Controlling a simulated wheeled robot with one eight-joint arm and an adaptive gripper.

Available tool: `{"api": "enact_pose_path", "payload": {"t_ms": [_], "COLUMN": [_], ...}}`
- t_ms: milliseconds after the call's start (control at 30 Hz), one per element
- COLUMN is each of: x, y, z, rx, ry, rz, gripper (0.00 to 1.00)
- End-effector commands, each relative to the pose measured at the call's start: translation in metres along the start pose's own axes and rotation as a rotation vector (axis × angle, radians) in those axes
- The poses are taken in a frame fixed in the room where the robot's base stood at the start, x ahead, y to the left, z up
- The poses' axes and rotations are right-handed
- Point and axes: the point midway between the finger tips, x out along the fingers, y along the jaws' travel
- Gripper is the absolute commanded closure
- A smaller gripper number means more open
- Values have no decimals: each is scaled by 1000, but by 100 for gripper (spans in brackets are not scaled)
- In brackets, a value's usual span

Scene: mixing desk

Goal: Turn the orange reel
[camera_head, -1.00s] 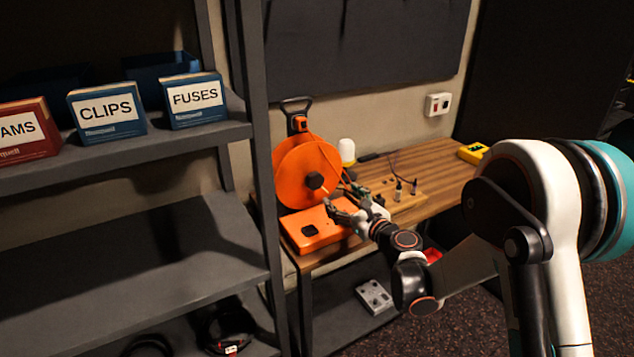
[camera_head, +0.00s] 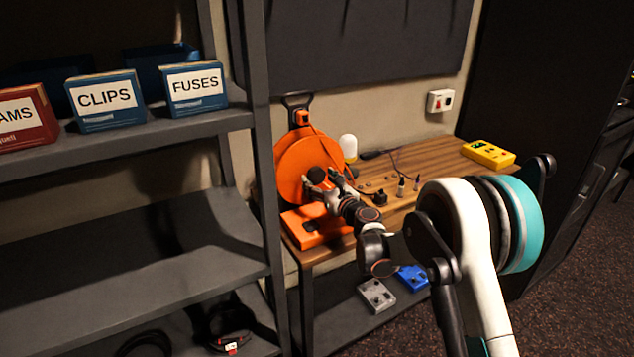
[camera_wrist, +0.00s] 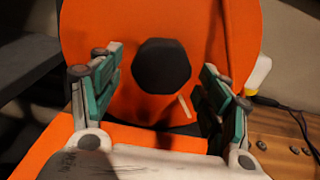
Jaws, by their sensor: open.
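The orange reel (camera_head: 297,163) stands upright on an orange base (camera_head: 312,228) at the left end of the wooden desk. A black knob (camera_head: 318,174) sits on its face. My gripper (camera_head: 318,186) is at the lower right of the reel's face, close to the knob. In the wrist view, the orange reel (camera_wrist: 100,35) fills most of the picture, with the dark knob (camera_wrist: 161,66) in the middle. My gripper's two fingers (camera_wrist: 160,85) are spread apart, one on each side of the knob, with visible room between. I cannot tell their exact depth to the knob.
A dark shelf rack (camera_head: 262,160) with labelled boxes stands close on the left. The wooden desk (camera_head: 440,160) holds a white bottle (camera_head: 348,148), small parts and a yellow device (camera_head: 488,153). Grey (camera_head: 376,296) and blue (camera_head: 412,278) boxes lie on the shelf below.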

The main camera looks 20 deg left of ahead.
Motion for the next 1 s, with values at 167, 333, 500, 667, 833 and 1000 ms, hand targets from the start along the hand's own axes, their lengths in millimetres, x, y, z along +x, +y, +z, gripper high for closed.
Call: {"api": "enact_pose_path", "payload": {"t_ms": [167, 333, 500, 667, 833, 1000], "x": [17, 20, 20, 20, 20, 22], "y": [0, 0, 0, 0, 0, 2], "z": [-1, 0, 0, 0, 0, 0], "rx": [0, 0, 0, -1, 0, 12], "ry": [0, 0, 0, 0, 0, 0], "rz": [0, 0, 0, 0, 0, 0], "gripper": [30, 30, 30, 61, 93, 93]}}
